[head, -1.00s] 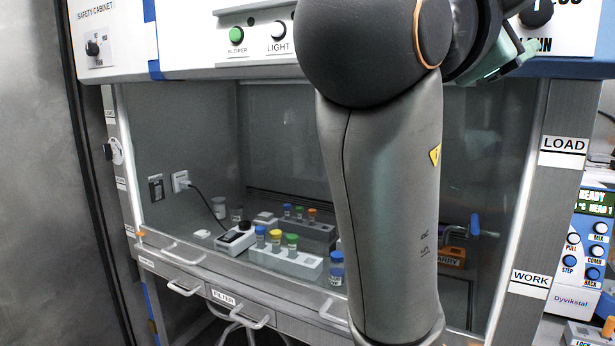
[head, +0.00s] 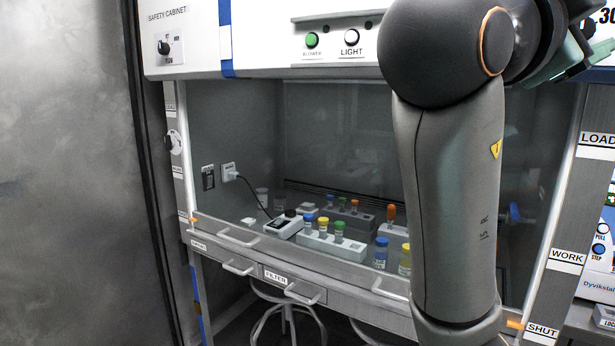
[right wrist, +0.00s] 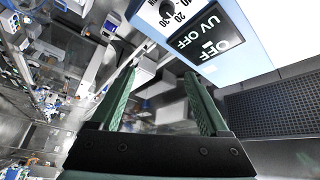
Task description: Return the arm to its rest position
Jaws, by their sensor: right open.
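My right arm (head: 450,200) stands large in the right half of the head view, in front of the safety cabinet, its elbow up by the cabinet's top panel. Part of the green right gripper shows at the top right edge of the head view, partly cut off. In the right wrist view the right gripper (right wrist: 160,98) has its two green fingers spread apart with nothing between them. A control panel marked UV OFF (right wrist: 208,42) is close beyond the fingers. My left gripper is in neither view.
The safety cabinet (head: 275,40) has a glass front. Behind it a white rack (head: 350,250) holds several coloured-cap vials, next to a small device (head: 283,227). Drawer handles (head: 305,298) stick out below, above a stool (head: 285,318). The floor area at left is clear.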

